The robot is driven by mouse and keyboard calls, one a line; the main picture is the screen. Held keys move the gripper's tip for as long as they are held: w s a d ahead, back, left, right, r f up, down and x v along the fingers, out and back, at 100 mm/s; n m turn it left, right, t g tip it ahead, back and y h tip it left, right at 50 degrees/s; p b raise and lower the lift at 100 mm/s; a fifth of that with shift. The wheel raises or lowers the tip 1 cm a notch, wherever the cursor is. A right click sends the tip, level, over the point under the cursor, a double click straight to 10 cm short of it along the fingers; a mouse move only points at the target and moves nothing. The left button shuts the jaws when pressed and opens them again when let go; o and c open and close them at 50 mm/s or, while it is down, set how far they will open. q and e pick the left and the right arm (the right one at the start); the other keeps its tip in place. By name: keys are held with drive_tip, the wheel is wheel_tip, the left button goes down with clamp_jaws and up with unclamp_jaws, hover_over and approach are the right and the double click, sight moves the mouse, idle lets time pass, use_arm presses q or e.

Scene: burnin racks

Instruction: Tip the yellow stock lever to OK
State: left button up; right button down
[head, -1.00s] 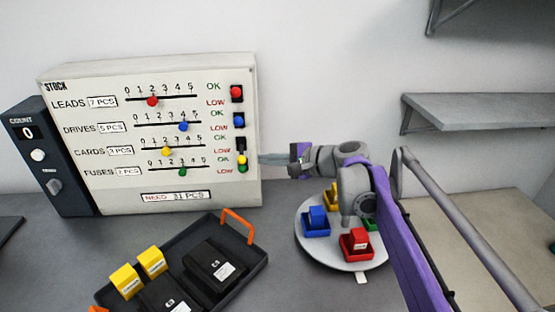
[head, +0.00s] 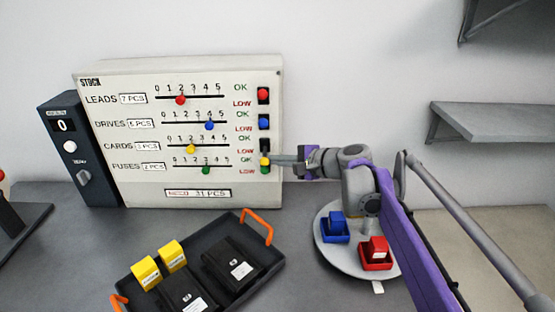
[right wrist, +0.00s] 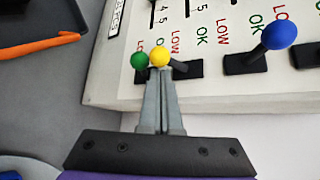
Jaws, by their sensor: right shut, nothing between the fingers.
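The yellow stock lever (head: 265,161) is on the right side of the white STOCK panel (head: 135,191), in the CARDS row. Its round knob is tipped down at the LOW end, just above the green knob (head: 265,170). In the right wrist view the yellow knob (right wrist: 159,56) sits beside the green knob (right wrist: 140,60). My right gripper (head: 274,161) is shut and empty, pointing left at the yellow knob. In the right wrist view its fingertips (right wrist: 163,78) are right by the yellow knob; I cannot tell whether they touch. My left gripper is not in view.
The blue lever (head: 264,122) and red lever (head: 264,94) are above. A dark tray (head: 213,237) with yellow and black boxes lies in front. A round turntable (head: 352,266) with coloured blocks stands below my right arm. A grey shelf (head: 500,119) is at right.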

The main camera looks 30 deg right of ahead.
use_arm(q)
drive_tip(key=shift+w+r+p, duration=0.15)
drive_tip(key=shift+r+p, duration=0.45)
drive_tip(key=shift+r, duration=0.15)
use_arm(e)
drive_tip(key=shift+s+r+m+g, duration=0.1)
drive_tip(key=shift+r+m+g, duration=0.2)
drive_tip(key=shift+m+g, duration=0.15)
